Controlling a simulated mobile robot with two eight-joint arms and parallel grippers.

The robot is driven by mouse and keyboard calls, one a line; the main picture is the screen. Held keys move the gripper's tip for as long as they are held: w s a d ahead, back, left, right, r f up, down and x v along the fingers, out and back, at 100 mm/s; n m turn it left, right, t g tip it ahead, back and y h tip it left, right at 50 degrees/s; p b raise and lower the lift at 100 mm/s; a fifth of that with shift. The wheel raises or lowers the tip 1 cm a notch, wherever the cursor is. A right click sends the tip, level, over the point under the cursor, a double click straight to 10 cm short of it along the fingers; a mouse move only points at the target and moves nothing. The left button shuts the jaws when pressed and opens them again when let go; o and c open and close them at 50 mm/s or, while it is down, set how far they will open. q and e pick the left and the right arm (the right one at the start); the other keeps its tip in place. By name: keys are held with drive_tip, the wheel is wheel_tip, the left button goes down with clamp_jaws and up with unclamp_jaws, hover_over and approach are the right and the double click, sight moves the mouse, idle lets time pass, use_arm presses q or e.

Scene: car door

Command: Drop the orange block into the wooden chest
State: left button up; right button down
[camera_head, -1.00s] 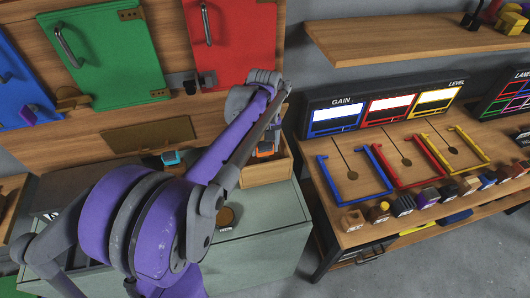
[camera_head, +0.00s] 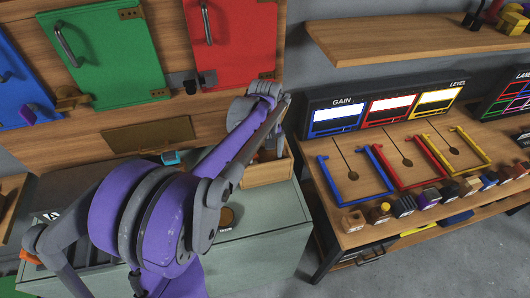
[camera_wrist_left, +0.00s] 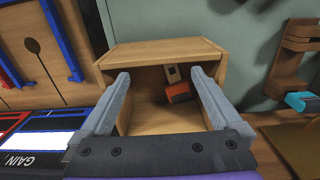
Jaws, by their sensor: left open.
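The wooden chest (camera_head: 268,173) is an open-topped wooden box on the grey-green cabinet, seen behind my left arm in the head view. In the wrist view the chest (camera_wrist_left: 160,50) fills the middle. The orange block (camera_wrist_left: 180,91) is inside it, near its right side and tilted, with a pale wooden piece (camera_wrist_left: 172,73) beside it. My left gripper (camera_wrist_left: 160,77) is open, its two grey fingers apart over the chest; the block shows between them, nearer the right finger. I cannot tell whether that finger touches it. In the head view the arm hides most of the chest's inside.
The grey-green cabinet top (camera_head: 265,220) has free room in front of the chest. A workbench (camera_head: 350,240) with blue, red and yellow frames and several small blocks stands to the right. A board with green (camera_head: 105,60) and red doors rises behind.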

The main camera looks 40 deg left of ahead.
use_arm(q)
wheel_tip(320, 180, up, 12)
drive_tip(key=p, duration=0.1)
drive_tip(key=s+d+f+m+t, duration=0.5)
drive_tip(key=s+d+f+m, duration=0.5)
drive_tip(key=s+d+f, duration=0.2)
drive_tip(key=s+d, duration=0.2)
drive_tip(key=d, duration=0.1)
drive_tip(key=shift+s+d+t, duration=0.25)
drive_tip(key=shift+d+t, duration=0.05)
drive_tip(key=shift+d, duration=0.05)
drive_tip(key=shift+a, duration=0.1)
idle(0.5)
